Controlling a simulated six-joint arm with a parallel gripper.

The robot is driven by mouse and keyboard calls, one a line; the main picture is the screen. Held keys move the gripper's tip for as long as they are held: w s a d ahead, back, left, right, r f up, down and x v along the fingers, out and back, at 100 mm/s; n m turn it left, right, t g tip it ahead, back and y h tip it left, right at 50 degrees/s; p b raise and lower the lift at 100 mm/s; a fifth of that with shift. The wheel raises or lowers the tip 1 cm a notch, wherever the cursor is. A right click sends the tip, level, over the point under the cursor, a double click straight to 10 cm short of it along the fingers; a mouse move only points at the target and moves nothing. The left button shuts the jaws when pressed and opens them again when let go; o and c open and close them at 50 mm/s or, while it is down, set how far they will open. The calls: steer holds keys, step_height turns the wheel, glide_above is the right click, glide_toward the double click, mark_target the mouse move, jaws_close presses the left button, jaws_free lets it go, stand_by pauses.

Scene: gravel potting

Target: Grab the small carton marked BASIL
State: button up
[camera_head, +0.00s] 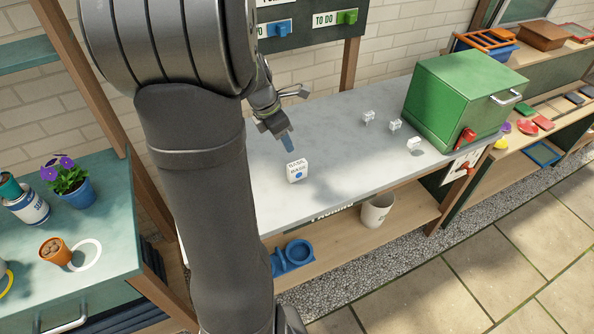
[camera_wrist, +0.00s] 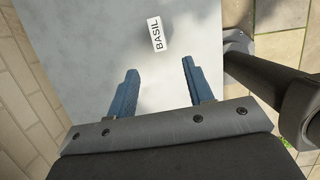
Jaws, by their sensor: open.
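A small white carton (camera_head: 297,171) stands on the grey worktop (camera_head: 345,165), with dark lettering and a blue dot. In the wrist view the carton (camera_wrist: 155,34) reads BASIL and lies ahead of my fingertips, roughly between their lines. My gripper (camera_head: 288,143) has blue fingers and hangs just above and behind the carton in the head view. In the wrist view my gripper (camera_wrist: 160,65) is open, with nothing between its fingers. The fingers do not touch the carton.
Several small white pieces (camera_head: 394,125) sit farther right on the worktop, before a green box (camera_head: 460,95) with a handle. A teal table (camera_head: 110,240) holding plants stands left.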

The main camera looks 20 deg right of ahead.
mark_target(296, 164)
steer(key=x, duration=1.1)
steer(key=shift+f, duration=0.1)
steer(key=shift+w+x, duration=0.15)
steer(key=shift+x, duration=1.15)
steer(key=shift+w+x, duration=0.1)
steer(key=shift+x, duration=1.2)
steer(key=shift+d, duration=0.2)
jaws_close()
